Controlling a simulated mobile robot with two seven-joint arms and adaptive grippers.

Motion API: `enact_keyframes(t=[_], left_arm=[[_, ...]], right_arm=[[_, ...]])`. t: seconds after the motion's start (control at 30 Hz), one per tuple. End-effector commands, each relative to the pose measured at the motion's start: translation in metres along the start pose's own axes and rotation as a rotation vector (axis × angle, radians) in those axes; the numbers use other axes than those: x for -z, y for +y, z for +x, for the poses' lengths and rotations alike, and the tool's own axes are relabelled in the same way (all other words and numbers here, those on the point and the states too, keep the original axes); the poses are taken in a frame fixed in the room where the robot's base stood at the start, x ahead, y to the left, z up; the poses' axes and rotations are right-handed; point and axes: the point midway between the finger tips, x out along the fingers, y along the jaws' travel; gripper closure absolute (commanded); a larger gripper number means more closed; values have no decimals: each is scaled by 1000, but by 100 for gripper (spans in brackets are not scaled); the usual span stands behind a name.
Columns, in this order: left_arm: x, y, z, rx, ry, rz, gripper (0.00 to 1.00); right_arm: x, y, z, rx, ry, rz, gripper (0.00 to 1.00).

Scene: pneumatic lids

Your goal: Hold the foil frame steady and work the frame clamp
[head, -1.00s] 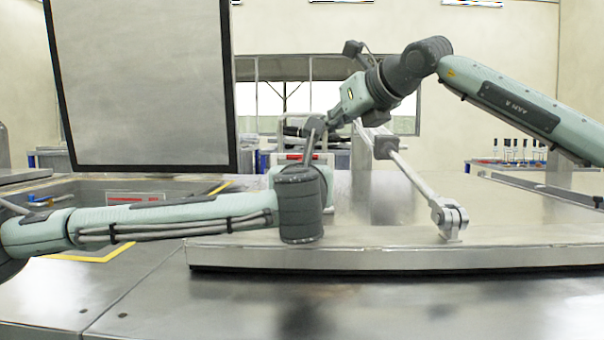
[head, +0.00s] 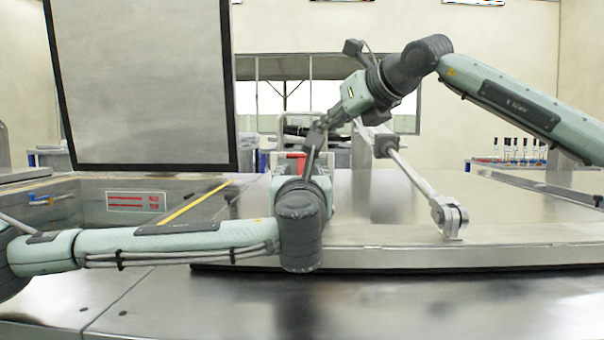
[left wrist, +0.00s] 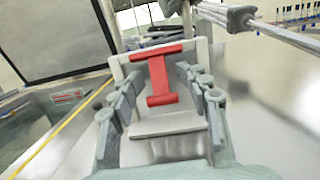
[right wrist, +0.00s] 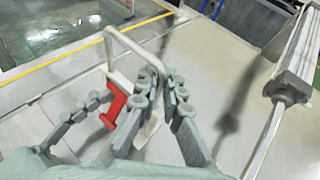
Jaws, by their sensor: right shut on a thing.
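The foil frame is a light grey hoop (right wrist: 130,42) with a pale plate (left wrist: 170,126) at its base; the hoop's legs also show in the left wrist view. The red I-shaped frame clamp (left wrist: 158,76) sits on it and shows in the right wrist view (right wrist: 117,106) and small in the head view (head: 298,158). My left gripper (left wrist: 164,88) is open, its fingers apart on either side of the clamp; I see no contact. My right gripper (right wrist: 160,90) is shut on the hoop's near leg. In the head view my left wrist hides the lower frame.
A pneumatic cylinder (right wrist: 298,60) slants close to the right of the frame, its rod fixed to a large metal lid (head: 500,250). A black-edged grey panel (head: 145,80) stands at the left. A recessed bay with a yellow line (head: 195,203) lies below it.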

Motion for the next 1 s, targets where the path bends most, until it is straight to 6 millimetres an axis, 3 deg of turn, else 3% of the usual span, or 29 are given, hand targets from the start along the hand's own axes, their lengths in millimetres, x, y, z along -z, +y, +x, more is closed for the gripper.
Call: enact_keyframes(t=[0.43,0.8,1.0], left_arm=[[0,-1,-4,3,0,0,43],[0,0,-57,3,0,-1,43],[0,0,-76,1,0,0,43]], right_arm=[[0,0,0,0,-1,0,100],[0,0,0,0,-1,0,100],[0,0,0,0,-1,0,100]])
